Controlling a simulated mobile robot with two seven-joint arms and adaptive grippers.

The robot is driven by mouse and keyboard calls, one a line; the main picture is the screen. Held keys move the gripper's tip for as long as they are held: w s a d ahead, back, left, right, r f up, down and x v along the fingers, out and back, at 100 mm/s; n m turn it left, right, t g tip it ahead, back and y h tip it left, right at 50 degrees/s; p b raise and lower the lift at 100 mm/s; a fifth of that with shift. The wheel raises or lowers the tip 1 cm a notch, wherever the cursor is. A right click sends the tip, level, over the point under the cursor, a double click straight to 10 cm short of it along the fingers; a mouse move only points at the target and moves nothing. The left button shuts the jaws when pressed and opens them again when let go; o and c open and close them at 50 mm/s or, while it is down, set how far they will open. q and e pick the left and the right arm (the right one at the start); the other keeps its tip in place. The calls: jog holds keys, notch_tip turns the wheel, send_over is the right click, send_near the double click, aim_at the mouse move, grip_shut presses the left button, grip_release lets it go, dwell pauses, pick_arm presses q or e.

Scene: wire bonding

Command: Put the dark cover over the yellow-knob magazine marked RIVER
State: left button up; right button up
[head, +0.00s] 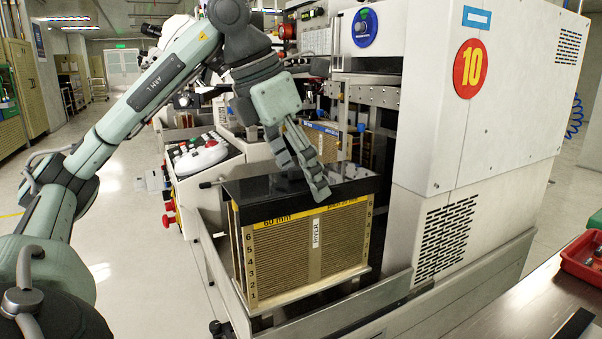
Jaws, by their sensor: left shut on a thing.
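The magazine marked RIVER (285,255) is a brass-coloured slotted box with a white RIVER label, a yellow "60 mm" strip and numbered edges. It stands upright on the machine's front shelf. The dark cover (245,192), glossy and black, lies flat across the magazine's top. I cannot tell whether it is fully seated. My left gripper (316,184) reaches down from above, its fingers over the cover's middle and front edge, and is shut on the cover. The exact grip point is hidden behind the fingers. No yellow knob shows. My right gripper is out of view.
A white machine cabinet (480,130) with a red "10" disc stands close on the right. Another magazine (322,128) sits behind my gripper. A control panel (202,155) is at the left. A red bin (582,258) rests on a bench at lower right. The floor at left is clear.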

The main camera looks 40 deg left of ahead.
pick_arm(q)
jog(key=shift+f, duration=0.35)
jog(key=o, duration=1.3)
jog(key=shift+c, duration=0.2)
jog(key=shift+r, duration=0.1)
jog(key=v, duration=1.1)
jog(key=shift+s+r, duration=0.2)
jog(key=shift+r, duration=0.15)
jog(key=shift+a, duration=0.1)
